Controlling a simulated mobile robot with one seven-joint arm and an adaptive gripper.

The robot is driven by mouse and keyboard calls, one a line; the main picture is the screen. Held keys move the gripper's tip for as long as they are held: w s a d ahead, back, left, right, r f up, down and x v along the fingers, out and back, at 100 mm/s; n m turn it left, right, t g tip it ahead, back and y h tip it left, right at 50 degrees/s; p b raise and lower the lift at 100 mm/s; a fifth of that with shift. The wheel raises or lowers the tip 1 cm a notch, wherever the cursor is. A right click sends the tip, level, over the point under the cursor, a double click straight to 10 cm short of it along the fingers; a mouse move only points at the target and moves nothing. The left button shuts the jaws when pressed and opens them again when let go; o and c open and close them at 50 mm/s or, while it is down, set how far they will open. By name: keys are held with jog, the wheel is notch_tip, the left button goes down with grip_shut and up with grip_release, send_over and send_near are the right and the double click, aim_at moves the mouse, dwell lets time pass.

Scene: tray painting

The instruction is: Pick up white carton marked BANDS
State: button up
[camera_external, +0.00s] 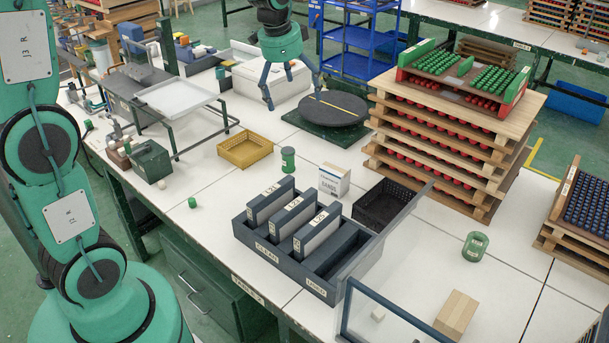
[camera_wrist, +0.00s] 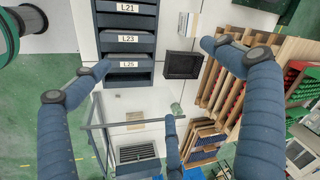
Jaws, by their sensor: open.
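The white carton marked BANDS (camera_external: 334,180) stands upright on the white table, between the dark slotted rack and the turntable. In the wrist view, a small white box that looks like the same carton (camera_wrist: 184,22) shows near the top, right of the rack. My gripper (camera_external: 292,92) is open and empty, with its fingers pointing down. In the external view it appears behind and above the carton, over the area of the white case and the turntable. In the wrist view my gripper (camera_wrist: 155,58) has its fingers spread wide, apart from the carton.
The dark rack (camera_external: 262,255) with labelled grey bins stands in front of the carton. A black basket (camera_external: 385,206) is close at its right, a green canister (camera_external: 288,160) at its left. A yellow tray (camera_external: 245,149), turntable (camera_external: 333,108) and stacked pallets (camera_external: 430,180) surround this area.

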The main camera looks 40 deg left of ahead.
jog(key=w+a+f+m, duration=0.1)
jog(key=w+f+m, duration=0.1)
jog(key=w+f, duration=0.6)
jog(key=m+g+p, duration=0.2)
jog(key=m+g, duration=0.1)
jog(key=m, duration=0.4)
send_over(333, 170)
notch_tip(333, 170, down, 27)
jog(key=shift+w+r, duration=0.1)
jog(key=shift+r, duration=0.05)
jog(key=shift+w+f, duration=0.1)
jog(key=shift+f, duration=0.35)
jog(key=shift+f, duration=4.3)
